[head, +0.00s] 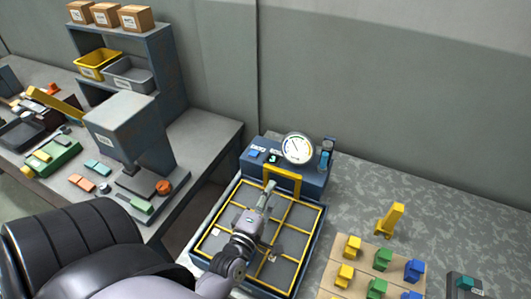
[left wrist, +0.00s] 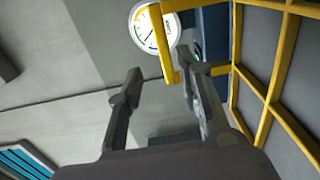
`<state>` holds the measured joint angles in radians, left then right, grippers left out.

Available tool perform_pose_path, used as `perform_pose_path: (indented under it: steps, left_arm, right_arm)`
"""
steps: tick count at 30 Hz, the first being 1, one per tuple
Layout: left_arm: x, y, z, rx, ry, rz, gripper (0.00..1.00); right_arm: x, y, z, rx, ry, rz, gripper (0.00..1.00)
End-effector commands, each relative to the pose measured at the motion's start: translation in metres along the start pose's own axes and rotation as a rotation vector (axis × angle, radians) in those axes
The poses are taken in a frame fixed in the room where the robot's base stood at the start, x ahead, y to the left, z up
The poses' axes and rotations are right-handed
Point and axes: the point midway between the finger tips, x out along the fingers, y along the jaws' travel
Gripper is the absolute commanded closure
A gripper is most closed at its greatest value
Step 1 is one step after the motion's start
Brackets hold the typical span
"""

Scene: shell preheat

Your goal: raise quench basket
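The quench basket (head: 300,240) is a yellow-framed grid sitting in a dark blue tank (head: 240,180) in the head view. Its yellow handle (head: 284,171) stands upright at the back end, in front of the gauge. The basket frame (left wrist: 278,110) fills the right of the left wrist view, with the handle (left wrist: 167,45) at the top middle. My left gripper (head: 269,190) hangs over the basket, just short of the handle. Its two fingers (left wrist: 160,78) are apart with nothing held; the handle shows ahead, near the right fingertip. Whether they touch is unclear. My right gripper is not seen.
A round gauge (head: 298,148) stands on the tank's back housing. To the right, a board (head: 325,279) carries several coloured blocks, with a yellow piece (head: 390,220) behind it. At left, a bench holds a press-like machine (head: 125,130) and small parts.

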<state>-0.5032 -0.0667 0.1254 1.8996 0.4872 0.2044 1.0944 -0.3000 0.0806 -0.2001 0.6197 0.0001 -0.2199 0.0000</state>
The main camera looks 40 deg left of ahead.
Motion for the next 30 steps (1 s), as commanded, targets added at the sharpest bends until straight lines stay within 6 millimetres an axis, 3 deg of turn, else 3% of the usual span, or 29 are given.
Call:
perform_pose_path:
  steps: [7,30]
  left_arm:
    - [-0.025,0.0,0.0,0.001,-0.001,0.0,0.67]
    - [-0.027,0.0,0.0,0.0,-0.001,0.001,0.67]
  right_arm:
    - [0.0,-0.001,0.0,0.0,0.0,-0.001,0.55]
    - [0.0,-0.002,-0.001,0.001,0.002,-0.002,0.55]
